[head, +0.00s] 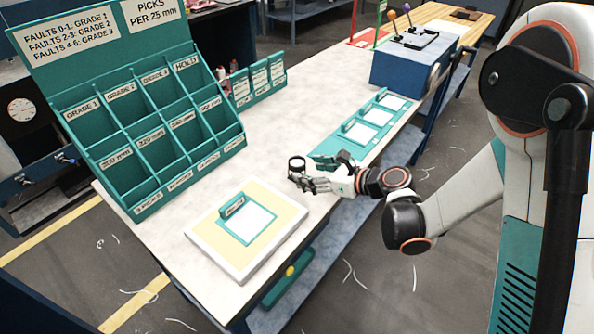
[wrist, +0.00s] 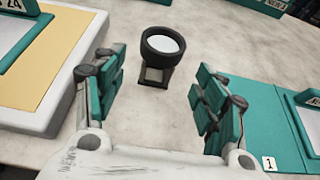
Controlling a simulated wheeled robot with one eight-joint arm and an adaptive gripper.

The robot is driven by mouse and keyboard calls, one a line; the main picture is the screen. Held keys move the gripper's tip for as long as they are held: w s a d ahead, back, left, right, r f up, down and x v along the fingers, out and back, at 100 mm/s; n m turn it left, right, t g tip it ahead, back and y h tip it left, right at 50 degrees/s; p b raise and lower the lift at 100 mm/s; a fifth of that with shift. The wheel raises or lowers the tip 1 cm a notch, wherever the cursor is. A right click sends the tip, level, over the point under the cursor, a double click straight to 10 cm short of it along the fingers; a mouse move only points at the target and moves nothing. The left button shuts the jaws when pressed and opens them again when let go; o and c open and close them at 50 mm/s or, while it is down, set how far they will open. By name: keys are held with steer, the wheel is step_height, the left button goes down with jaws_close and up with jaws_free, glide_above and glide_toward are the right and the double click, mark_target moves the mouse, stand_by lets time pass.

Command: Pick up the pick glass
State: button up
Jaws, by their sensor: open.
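The pick glass (wrist: 161,50) is a small black round magnifier on a dark folding stand. It stands upright on the pale tabletop, centred in the upper part of the wrist view. In the head view the pick glass (head: 297,165) shows at the middle of the table, just beyond my fingertips. My gripper (wrist: 155,95) is open, with its teal finger pads on either side and a gap between them. The pick glass lies ahead of the gap, apparently untouched. In the head view my gripper (head: 322,172) reaches in from the right, low over the table.
A cream and yellow board (head: 205,245) with a labelled teal holder lies to the left. A teal mat with cards (head: 345,140) lies to the right. A teal sorting rack (head: 120,190) with labelled compartments stands at the back left. The tabletop around the pick glass is clear.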

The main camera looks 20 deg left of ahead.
mark_target(305, 169)
steer(key=shift+r+b+x, duration=0.2)
steer(key=shift+b+x, duration=0.25)
steer(key=shift+x, duration=0.9)
steer(key=shift+r+b+x, duration=0.15)
steer(key=shift+b+x, duration=0.3)
steer(key=shift+x, duration=0.9)
steer(key=shift+a, duration=0.15)
steer(key=shift+c, duration=0.2)
steer(key=c, duration=1.1)
